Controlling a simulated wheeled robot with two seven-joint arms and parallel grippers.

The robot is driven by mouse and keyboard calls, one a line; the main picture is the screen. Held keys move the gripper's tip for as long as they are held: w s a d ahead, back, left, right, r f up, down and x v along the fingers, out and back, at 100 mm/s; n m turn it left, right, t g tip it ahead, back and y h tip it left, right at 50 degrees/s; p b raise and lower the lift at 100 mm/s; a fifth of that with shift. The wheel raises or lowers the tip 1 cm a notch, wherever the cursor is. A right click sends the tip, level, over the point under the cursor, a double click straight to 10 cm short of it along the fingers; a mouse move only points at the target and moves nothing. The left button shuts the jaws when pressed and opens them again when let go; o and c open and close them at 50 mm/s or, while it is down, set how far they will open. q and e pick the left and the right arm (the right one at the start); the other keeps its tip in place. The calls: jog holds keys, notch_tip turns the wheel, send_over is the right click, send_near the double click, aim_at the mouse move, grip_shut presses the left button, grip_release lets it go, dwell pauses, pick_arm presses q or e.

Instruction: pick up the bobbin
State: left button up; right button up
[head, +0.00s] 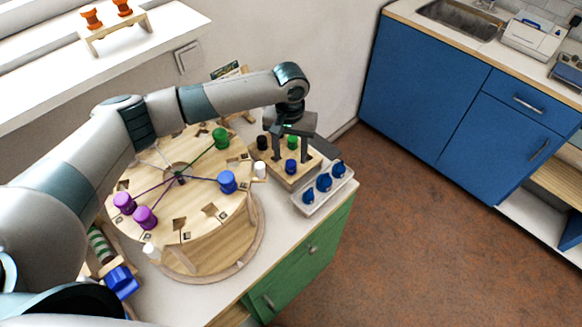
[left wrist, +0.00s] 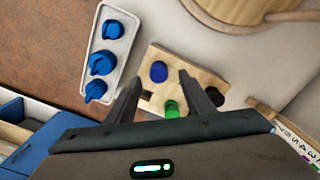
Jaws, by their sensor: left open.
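My left gripper (head: 291,155) is open above a small wooden block (head: 292,180) at the back right of the counter. The block holds a blue bobbin (head: 291,167), a green bobbin (head: 292,142) and a black bobbin (head: 262,143). In the left wrist view, the blue bobbin (left wrist: 158,72) shows between the open fingertips (left wrist: 161,76), and the green bobbin (left wrist: 171,108) lies nearer the palm. I cannot tell how high the fingertips are above the block. A large round wooden board (head: 207,228) holds purple, green and blue bobbins with threads to its centre.
A white tray (head: 309,208) with three blue knobbed pieces stands right of the block. White pegs (head: 260,169) stand near the board. A small wooden stand (head: 118,33) with orange bobbins is on the sill. A blue piece (head: 122,282) lies at the front left.

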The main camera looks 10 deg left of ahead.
aim_at(291, 163)
pick_arm(q)
jog(key=shift+f+p, duration=0.65)
jog(key=shift+p, duration=0.05)
notch_tip(291, 163, down, 3)
jog(key=shift+w+d+p, duration=0.1)
jog(key=shift+d+p, duration=0.05)
jog(key=shift+p, duration=0.55)
jog(key=shift+f, duration=0.45)
jog(key=c, duration=1.1)
